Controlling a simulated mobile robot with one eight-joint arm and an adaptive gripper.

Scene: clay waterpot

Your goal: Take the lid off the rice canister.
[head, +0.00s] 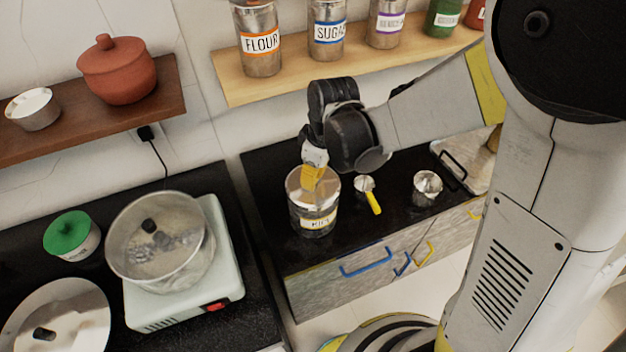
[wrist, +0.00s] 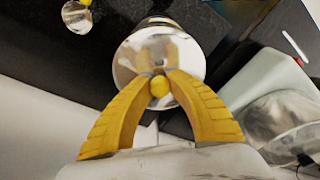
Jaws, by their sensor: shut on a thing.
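The rice canister (head: 314,218) is a metal cylinder with a yellow-edged label, upright on the black counter. Its shiny round lid (head: 326,184) is at its top; I cannot tell whether there is a gap between them. The fingers hide part of the lid in the head view.
A measuring scoop with a yellow handle (head: 373,200) and a small metal cup (head: 427,184) stand right of the canister. A glass pot (head: 160,250) sits on a hot plate (head: 225,270) at left. A wooden shelf (head: 240,92) with several canisters runs behind my arm.

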